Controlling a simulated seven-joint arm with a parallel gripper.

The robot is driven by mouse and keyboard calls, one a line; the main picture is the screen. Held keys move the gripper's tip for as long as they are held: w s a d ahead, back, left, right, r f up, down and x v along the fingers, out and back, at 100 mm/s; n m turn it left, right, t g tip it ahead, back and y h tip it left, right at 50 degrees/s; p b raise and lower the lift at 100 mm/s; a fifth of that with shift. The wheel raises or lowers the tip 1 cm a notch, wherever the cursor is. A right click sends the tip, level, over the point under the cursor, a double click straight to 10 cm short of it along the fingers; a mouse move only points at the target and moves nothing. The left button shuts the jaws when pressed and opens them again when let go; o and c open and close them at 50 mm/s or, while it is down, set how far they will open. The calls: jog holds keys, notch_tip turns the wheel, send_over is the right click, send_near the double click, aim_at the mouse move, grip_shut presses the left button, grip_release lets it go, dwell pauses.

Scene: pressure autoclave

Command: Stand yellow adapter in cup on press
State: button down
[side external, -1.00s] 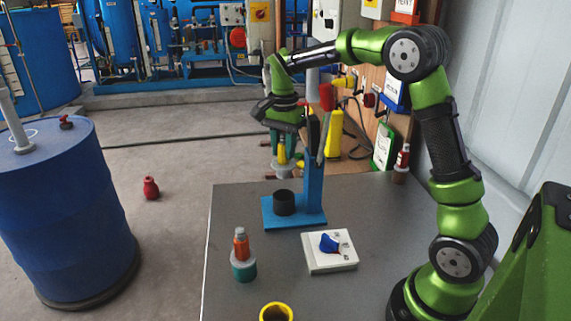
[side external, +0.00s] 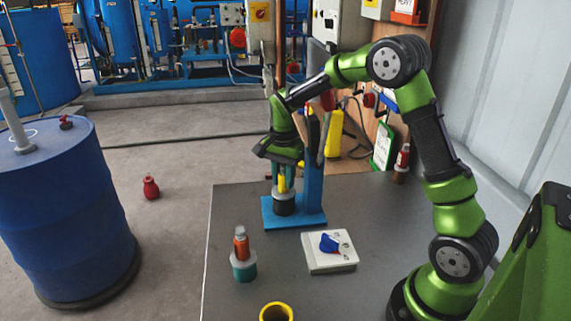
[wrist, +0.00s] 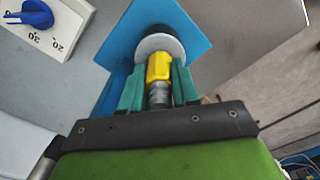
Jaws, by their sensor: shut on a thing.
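The yellow adapter (side external: 282,184) is upright in my gripper (side external: 283,176), low over the press. In the wrist view my gripper (wrist: 159,92) has its teal fingers shut on either side of the yellow adapter (wrist: 159,68), which has a pale round flange at its lower end. The black cup (side external: 284,206) stands on the blue base of the press (side external: 315,180). The adapter's lower end is at the cup's mouth; the flange covers most of the cup (wrist: 158,32) in the wrist view. I cannot tell how deep it sits.
A teal-and-grey holder (side external: 243,268) with an orange-red fitting (side external: 241,243) stands at the front left of the table. A white box with a blue knob (side external: 330,250) lies front right of the press. A yellow-rimmed cup (side external: 276,312) is at the front edge.

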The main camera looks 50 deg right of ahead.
jog(key=shift+f, duration=0.3)
jog(key=c, duration=0.8)
grip_release()
jog(key=shift+c, duration=0.2)
notch_tip(320, 180, up, 13)
jog(key=shift+f, duration=0.1)
jog(key=s+a+r+n+t+y, duration=0.1)
jog(key=s+a+r+n+t, duration=0.15)
jog(key=s+a, duration=0.2)
jog(key=s+a+r+n+t, duration=0.1)
jog(key=s+a+r+n, duration=0.25)
jog(key=s, duration=0.25)
jog(key=s+a+f+n+t, duration=0.1)
jog(key=s+a+n+t, duration=0.1)
jog(key=s, duration=0.3)
jog(key=s+a+f+n+t+y, duration=0.1)
jog(key=s+a+f+n, duration=0.1)
jog(key=s+a+n, duration=0.1)
jog(key=shift+s+f+n+t, duration=0.15)
jog(key=shift+s+n+t, duration=0.2)
jog(key=shift+s+n, duration=0.45)
